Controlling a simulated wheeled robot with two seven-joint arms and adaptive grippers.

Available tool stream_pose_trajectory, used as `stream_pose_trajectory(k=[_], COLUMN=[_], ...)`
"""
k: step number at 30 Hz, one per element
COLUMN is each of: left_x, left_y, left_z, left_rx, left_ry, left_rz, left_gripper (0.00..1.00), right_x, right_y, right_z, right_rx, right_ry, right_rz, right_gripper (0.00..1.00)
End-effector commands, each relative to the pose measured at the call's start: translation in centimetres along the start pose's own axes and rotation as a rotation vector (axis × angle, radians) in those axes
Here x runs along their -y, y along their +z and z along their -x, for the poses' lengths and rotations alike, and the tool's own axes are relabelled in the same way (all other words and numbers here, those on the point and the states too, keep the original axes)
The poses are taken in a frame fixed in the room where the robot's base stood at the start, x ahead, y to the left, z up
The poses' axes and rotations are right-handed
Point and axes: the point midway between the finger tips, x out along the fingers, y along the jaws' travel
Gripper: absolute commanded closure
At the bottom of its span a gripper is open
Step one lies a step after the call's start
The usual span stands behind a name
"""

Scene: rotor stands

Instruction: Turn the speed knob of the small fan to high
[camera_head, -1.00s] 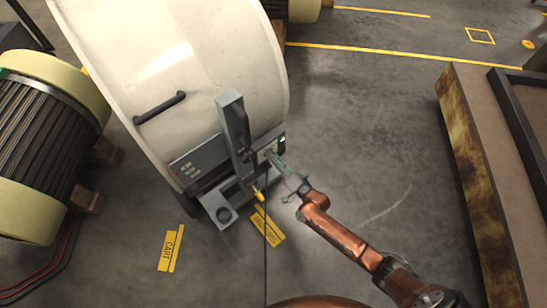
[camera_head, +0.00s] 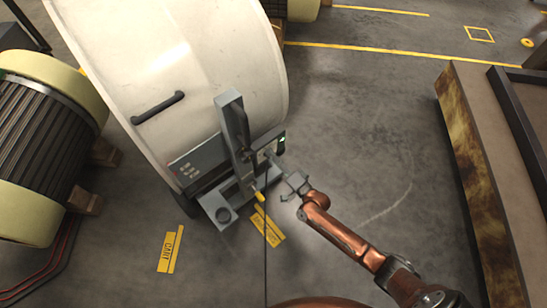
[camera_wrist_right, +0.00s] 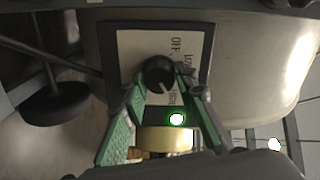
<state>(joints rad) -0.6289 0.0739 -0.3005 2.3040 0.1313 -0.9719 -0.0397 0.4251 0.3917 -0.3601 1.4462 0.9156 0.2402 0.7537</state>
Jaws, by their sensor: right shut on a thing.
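The fan (camera_head: 205,70) is a large pale drum on the floor, with a control box (camera_head: 278,134) low on its right side. In the right wrist view the speed knob (camera_wrist_right: 159,72) is round and black, on a pale label plate (camera_wrist_right: 132,47) with OFF and other lettering partly hidden. A light mark on the knob faces the lower part of this view. My right gripper (camera_head: 271,156) is at the box, its green fingers (camera_wrist_right: 160,84) on both sides of the knob and shut on it. My left gripper is not in view.
A grey upright post (camera_head: 236,125) on a bracket stands close left of my right gripper. A dark cable hangs beside it. A green light (camera_wrist_right: 176,119) glows below the plate.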

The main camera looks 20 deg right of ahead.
Motion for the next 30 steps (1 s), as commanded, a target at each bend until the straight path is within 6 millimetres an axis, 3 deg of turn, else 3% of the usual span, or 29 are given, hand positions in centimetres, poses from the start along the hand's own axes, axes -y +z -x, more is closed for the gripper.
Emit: stream_pose_trajectory(k=[3,4,11,22,30], left_x=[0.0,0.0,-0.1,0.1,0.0], left_y=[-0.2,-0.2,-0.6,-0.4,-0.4], left_z=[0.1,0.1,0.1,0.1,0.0], left_rx=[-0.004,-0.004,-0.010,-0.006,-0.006], left_ry=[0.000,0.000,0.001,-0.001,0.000], left_rz=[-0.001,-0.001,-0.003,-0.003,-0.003], left_gripper=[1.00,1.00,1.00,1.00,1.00], right_x=[-0.2,-0.2,-0.1,-0.1,-0.2], right_y=[-0.1,-0.1,-0.1,0.0,0.0], right_z=[0.1,0.1,0.1,0.6,5.5], right_rx=[-0.001,-0.001,-0.001,0.000,0.000], right_ry=[0.003,0.003,0.002,0.001,0.004], right_rz=[-0.002,-0.002,-0.001,0.000,0.000], right_gripper=[0.98,0.72,0.56,0.56,0.56])
